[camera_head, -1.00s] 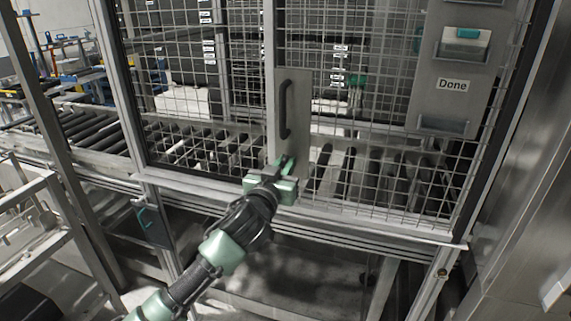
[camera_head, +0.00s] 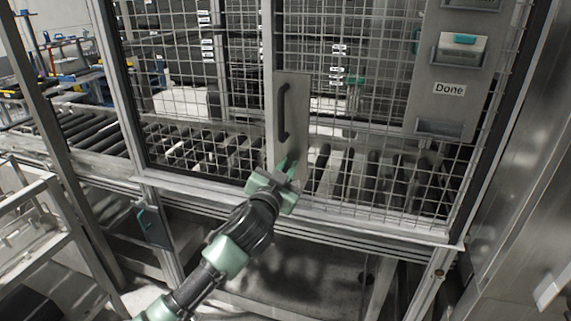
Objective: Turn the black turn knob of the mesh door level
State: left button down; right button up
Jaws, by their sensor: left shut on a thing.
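The mesh door (camera_head: 215,100) stands shut in front of the roller conveyor. A grey plate (camera_head: 297,125) on its frame carries a black vertical pull handle (camera_head: 283,112). My left gripper (camera_head: 287,166) is at the lower part of this plate, below the handle. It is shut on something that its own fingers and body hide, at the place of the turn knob. The black turn knob itself cannot be made out, nor can its angle. The gripper's body is tilted, its fingers pointing up and right. My right gripper is not in view.
A panel with a "Done" label (camera_head: 450,90) and card holders is at the right of the door. Rollers (camera_head: 345,172) lie behind the mesh. A metal frame rail (camera_head: 340,222) runs below the door. A steel wall (camera_head: 525,200) closes the right side.

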pick_arm(q)
jog(key=m, duration=0.2)
jog(key=f+m+p, duration=0.1)
jog(key=shift+d+m, duration=0.2)
jog(key=shift+m, duration=0.2)
jog(key=shift+s+d+f+m+p, duration=0.15)
jog(key=shift+m+p, duration=0.3)
jog(key=shift+m, duration=1.1)
jog(key=shift+w+f+m+p, duration=0.1)
jog(key=shift+f+m+p, duration=0.3)
jog(key=shift+m, duration=1.2)
jog(key=shift+s+d+f+m+p, duration=0.1)
jog(key=shift+m+p, duration=0.45)
jog(key=shift+m, duration=1.3)
jog(key=c, duration=1.5)
grip_release()
jog(key=shift+a+r, duration=0.1)
